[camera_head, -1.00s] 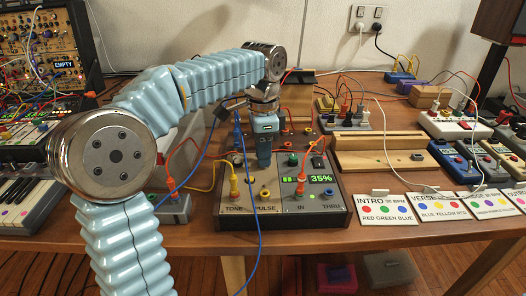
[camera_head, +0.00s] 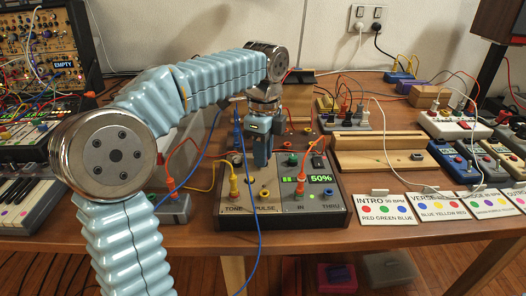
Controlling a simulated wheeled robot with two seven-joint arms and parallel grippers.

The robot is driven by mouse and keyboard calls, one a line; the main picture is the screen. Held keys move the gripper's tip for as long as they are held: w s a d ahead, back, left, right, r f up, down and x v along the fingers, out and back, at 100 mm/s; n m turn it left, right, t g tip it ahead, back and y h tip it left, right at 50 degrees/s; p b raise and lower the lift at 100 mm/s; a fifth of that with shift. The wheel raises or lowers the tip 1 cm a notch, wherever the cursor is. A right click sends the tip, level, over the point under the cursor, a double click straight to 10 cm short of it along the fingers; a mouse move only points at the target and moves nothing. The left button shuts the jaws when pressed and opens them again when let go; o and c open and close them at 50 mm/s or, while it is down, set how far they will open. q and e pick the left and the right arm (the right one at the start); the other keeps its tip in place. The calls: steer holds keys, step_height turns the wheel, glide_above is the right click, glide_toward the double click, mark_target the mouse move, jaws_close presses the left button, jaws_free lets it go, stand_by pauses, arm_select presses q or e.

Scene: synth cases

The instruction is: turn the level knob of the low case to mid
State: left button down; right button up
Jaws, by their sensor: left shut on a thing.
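The low case (camera_head: 285,219) is a dark box on the table with sockets labelled TONE, PULSE, IN and THRU along its front. Its green display (camera_head: 320,179) reads 50%. My left gripper (camera_head: 261,163) points down over the back left part of the case's top, shut on the level knob. The knob itself is hidden by the fingers. My right gripper is not in view.
A yellow plug (camera_head: 233,187) and an orange plug (camera_head: 299,189) stand in the case near the gripper. A blue cable (camera_head: 259,235) hangs over the table's front edge. Printed cards (camera_head: 388,209) lie to the right, before a wooden rail (camera_head: 385,160).

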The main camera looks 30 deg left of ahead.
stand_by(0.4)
arm_select(q)
steer(key=c, duration=1)
jaws_free()
steer(key=r, duration=1.2)
steer(key=shift+w, duration=0.2)
